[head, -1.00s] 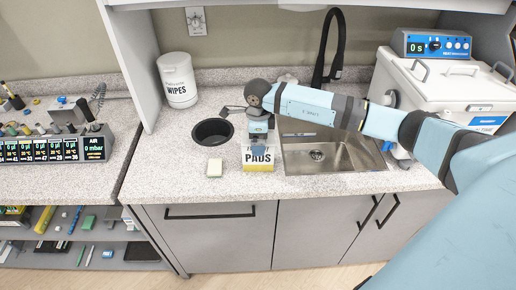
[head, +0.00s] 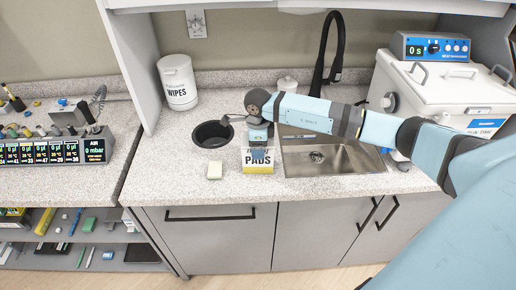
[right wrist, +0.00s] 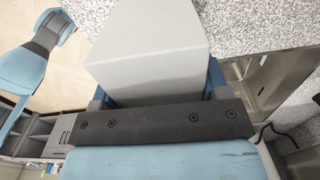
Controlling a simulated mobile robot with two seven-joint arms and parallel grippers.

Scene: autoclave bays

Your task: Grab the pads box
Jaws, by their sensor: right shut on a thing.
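The pads box (head: 258,167) is a small white and yellow box marked PADS, near the counter's front edge, left of the sink. My right gripper (head: 259,147) comes down on it from above and hides its top part. In the right wrist view the box shows as a plain pale block (right wrist: 148,50) between the fingers, and the right gripper (right wrist: 155,85) is shut on it. In the head view I cannot tell whether the box touches the counter. My left gripper is not in view.
The sink (head: 335,158) with a black faucet (head: 331,50) is to the right, beside a white bath unit (head: 440,85).

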